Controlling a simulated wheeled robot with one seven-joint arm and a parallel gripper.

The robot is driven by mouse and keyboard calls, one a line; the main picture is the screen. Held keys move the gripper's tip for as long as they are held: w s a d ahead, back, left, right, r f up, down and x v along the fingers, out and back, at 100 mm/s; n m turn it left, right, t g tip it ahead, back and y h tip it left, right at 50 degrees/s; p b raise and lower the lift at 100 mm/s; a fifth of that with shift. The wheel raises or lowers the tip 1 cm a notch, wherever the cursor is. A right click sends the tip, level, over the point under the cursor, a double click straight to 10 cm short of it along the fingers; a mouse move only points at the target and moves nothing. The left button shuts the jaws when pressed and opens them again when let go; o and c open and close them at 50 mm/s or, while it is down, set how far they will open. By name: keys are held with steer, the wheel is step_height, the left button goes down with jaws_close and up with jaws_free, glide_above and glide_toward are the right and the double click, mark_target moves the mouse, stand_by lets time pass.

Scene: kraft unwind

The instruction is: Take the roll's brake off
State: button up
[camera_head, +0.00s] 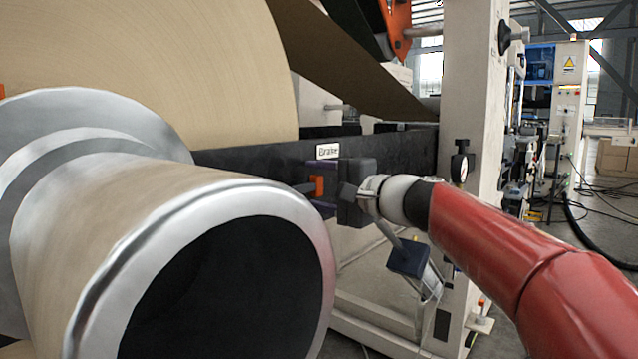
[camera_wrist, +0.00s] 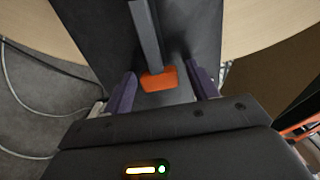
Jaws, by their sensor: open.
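The brake lever shows as an orange piece (camera_head: 318,187) under the white "Brake" label (camera_head: 327,151) on the black beam (camera_head: 230,155). In the wrist view the lever is a grey bar (camera_wrist: 147,35) with an orange end (camera_wrist: 158,80). My gripper (camera_head: 322,200) is at the lever; in the wrist view its two purple fingers (camera_wrist: 160,90) stand open on either side of the orange end, with gaps left and right. The big kraft paper roll (camera_head: 150,60) is behind the beam. Whether the fingers reach past the lever's depth I cannot tell.
A large roll or core with a metal rim (camera_head: 290,200) fills the front left, close to my gripper. A cream machine post (camera_head: 470,80) and a pressure gauge (camera_head: 459,165) stand close to my arm. Cables (camera_wrist: 40,100) lie on the floor.

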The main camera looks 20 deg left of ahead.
mark_target(291, 146)
steer(key=shift+a, duration=0.1)
jaws_close()
stand_by(0.4)
step_height(291, 146, up, 2)
steer(key=n+b, duration=0.2)
steer(key=n, duration=0.1)
steer(key=shift+s+r, duration=0.1)
steer(key=shift+r, duration=0.05)
steer(key=r+n, duration=0.1)
steer(key=r+n+b, duration=0.1)
steer(key=s+n, duration=0.1)
steer(key=shift+s+a+r+n, duration=0.1)
steer(key=shift+a+r+n, duration=0.2)
steer(key=shift+r+n, duration=0.1)
steer(key=s+r+n, duration=0.1)
steer(key=r+n+b, duration=0.1)
steer(key=n, duration=0.1)
steer(key=shift+s+a+n, duration=0.3)
steer(key=shift+s+a, duration=0.1)
steer(key=shift+s+a+r+n+b, duration=0.25)
steer(key=shift+s+r+n+b, duration=0.3)
steer(key=shift+n, duration=0.3)
steer(key=shift+s+a+r+n+b, duration=0.2)
steer(key=shift+s+n+b, duration=0.1)
steer(key=shift+s+n, duration=0.45)
steer(key=shift+w, duration=0.1)
